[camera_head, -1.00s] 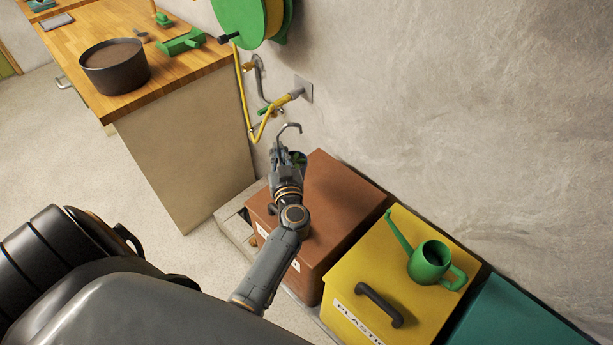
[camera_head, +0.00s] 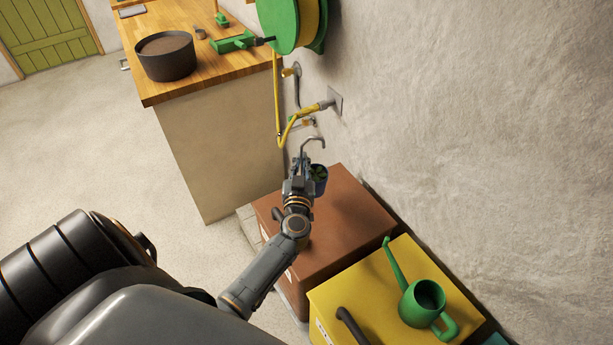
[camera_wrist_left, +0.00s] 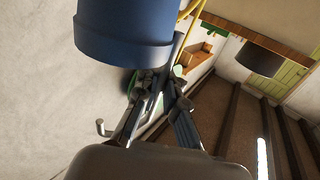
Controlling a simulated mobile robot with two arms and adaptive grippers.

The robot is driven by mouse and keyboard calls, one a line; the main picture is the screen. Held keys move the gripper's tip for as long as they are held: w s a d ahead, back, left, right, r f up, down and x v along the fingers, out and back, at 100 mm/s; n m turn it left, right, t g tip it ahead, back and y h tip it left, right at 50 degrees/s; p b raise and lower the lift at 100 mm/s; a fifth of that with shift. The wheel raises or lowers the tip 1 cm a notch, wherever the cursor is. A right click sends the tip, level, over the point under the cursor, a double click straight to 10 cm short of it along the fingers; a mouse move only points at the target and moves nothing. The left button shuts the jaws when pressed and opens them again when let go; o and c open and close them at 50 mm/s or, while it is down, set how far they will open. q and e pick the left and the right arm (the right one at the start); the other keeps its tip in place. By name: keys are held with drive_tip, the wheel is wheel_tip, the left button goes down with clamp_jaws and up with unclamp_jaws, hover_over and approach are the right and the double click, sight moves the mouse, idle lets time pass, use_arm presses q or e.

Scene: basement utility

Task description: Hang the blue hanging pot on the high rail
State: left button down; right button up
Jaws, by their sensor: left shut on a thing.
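My left gripper is shut on the pot's grey hanger. In the left wrist view the pot's blue wall (camera_wrist_left: 124,32) fills the upper middle, close to the fingers (camera_wrist_left: 160,88). The fingers hide the exact gripping point. The pot is held in front of the wall, above the brown box. The high rail is not in view. My right gripper is not in view.
A brown box (camera_head: 345,215) and a yellow box (camera_head: 365,285) with a green watering can (camera_head: 424,302) stand along the wall. A yellow hose (camera_head: 277,95) hangs from a green reel (camera_head: 283,22) near a wall pipe. A wooden bench (camera_head: 190,82) carries a dark bowl (camera_head: 166,57).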

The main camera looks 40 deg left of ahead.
use_arm(q)
drive_tip(key=w+f+b, duration=0.2)
drive_tip(key=w+f, duration=0.1)
drive_tip(key=f, duration=0.3)
drive_tip(key=shift+a+f+b, duration=0.3)
drive_tip(key=shift+a+f, duration=0.05)
drive_tip(key=shift+a, duration=0.1)
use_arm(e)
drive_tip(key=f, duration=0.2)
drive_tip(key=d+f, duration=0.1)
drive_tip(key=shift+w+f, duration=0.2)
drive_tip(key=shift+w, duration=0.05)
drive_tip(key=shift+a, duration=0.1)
use_arm(q)
drive_tip(key=c, duration=1.4)
unclamp_jaws()
drive_tip(key=shift+f, duration=0.15)
drive_tip(key=shift+c, duration=0.2)
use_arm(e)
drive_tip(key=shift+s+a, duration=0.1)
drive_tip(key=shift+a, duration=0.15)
